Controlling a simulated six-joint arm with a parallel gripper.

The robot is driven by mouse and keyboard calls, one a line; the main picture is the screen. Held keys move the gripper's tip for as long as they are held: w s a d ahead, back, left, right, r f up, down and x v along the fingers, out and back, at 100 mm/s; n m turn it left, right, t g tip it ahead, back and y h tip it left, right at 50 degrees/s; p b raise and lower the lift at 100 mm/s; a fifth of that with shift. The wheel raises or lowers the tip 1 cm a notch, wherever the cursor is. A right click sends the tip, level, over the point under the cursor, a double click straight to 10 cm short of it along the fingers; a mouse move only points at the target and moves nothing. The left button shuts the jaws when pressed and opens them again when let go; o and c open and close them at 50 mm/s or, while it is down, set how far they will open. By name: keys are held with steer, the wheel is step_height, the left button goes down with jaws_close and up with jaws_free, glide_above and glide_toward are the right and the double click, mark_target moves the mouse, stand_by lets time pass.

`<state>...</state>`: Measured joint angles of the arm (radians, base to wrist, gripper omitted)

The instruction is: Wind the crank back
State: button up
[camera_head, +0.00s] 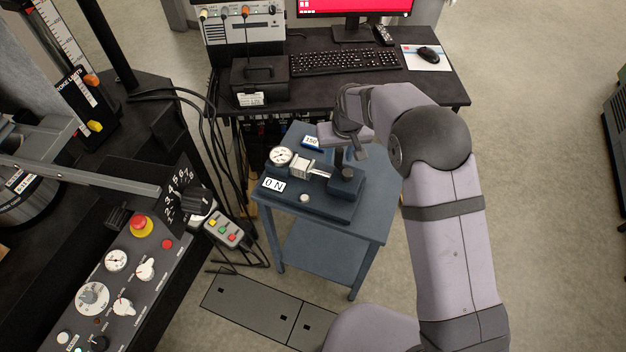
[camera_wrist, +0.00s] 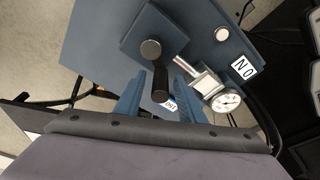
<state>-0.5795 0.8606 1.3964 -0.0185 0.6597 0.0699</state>
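A small bench tester stands on a blue table (camera_head: 378,205), with a round dial gauge (camera_head: 281,156), a "0 N" label (camera_head: 273,185) and a dark block (camera_head: 347,181) at its right end. The black crank (camera_wrist: 158,86) shows in the wrist view, its round knob (camera_wrist: 151,49) over the block. My gripper (camera_head: 346,146) is above the block, fingers pointing down, and hides part of the crank. In the wrist view its blue fingers (camera_wrist: 160,78) are apart, one on each side of the crank, with visible gaps. Contact cannot be told.
A "150" label (camera_head: 311,142) is behind the gauge. A white button (camera_head: 304,198) is on the tester's front. A desk with a keyboard (camera_head: 344,61) and a black box (camera_head: 260,81) stands behind. A control panel (camera_head: 110,290) and a pendant (camera_head: 228,231) are at left.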

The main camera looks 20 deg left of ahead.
steer(key=shift+p+v, duration=1.65)
steer(key=shift+v, duration=1)
steer(key=shift+f, duration=0.1)
steer(key=shift+c, duration=0.6)
